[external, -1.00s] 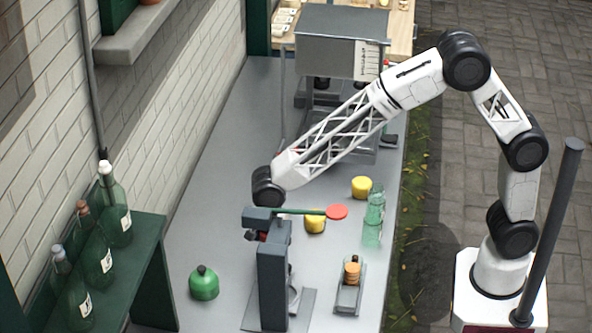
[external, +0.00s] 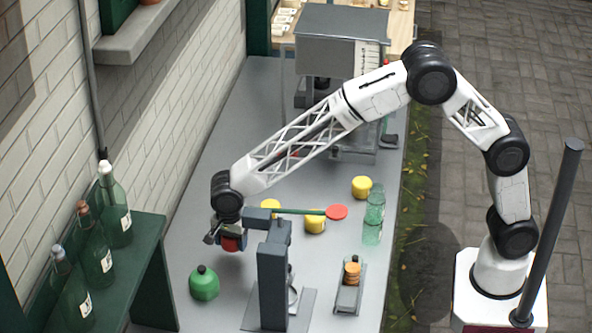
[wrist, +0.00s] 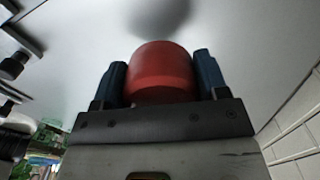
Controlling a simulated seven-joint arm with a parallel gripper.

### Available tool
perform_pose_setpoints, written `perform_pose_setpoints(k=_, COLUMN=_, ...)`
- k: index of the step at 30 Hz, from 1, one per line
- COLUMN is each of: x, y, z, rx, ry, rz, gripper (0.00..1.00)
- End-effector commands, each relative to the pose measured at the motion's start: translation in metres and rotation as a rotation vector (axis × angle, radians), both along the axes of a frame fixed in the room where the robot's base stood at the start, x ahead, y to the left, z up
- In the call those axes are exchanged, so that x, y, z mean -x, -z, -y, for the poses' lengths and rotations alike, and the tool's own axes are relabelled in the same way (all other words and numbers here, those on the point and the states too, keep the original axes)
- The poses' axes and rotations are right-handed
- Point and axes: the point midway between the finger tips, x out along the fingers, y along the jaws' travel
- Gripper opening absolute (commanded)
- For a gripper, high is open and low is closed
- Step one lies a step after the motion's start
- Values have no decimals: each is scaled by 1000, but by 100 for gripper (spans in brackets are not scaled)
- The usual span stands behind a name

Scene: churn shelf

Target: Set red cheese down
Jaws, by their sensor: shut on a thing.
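The red cheese (wrist: 160,72) is a round red block held between the two dark fingers of my gripper (wrist: 161,80) in the wrist view. In the external view my gripper (external: 230,239) is at the left of the grey press, with the red cheese (external: 232,244) partly covered by the fingers. The cheese seems a little above the grey counter (external: 200,130); a soft shadow shows near it in the wrist view. I cannot tell the exact gap.
The grey press (external: 272,285) with a green lever stands right of my gripper. A green bottle (external: 204,284) stands below left. Several yellow cheeses (external: 361,187) and clear green glasses (external: 373,215) stand to the right. Green bottles line a shelf (external: 150,245) at the left.

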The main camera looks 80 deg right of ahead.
Motion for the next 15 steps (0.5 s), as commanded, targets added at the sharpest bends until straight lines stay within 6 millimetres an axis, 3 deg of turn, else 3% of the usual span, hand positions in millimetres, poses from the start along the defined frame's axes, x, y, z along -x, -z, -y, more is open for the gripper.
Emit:
perform_pose_setpoints(k=9, x=-38, y=3, z=-10, rx=0, ry=0, rz=1, gripper=39)
perform_pose_setpoints(k=15, x=-46, y=5, z=-12, rx=0, ry=0, rz=0, gripper=39)
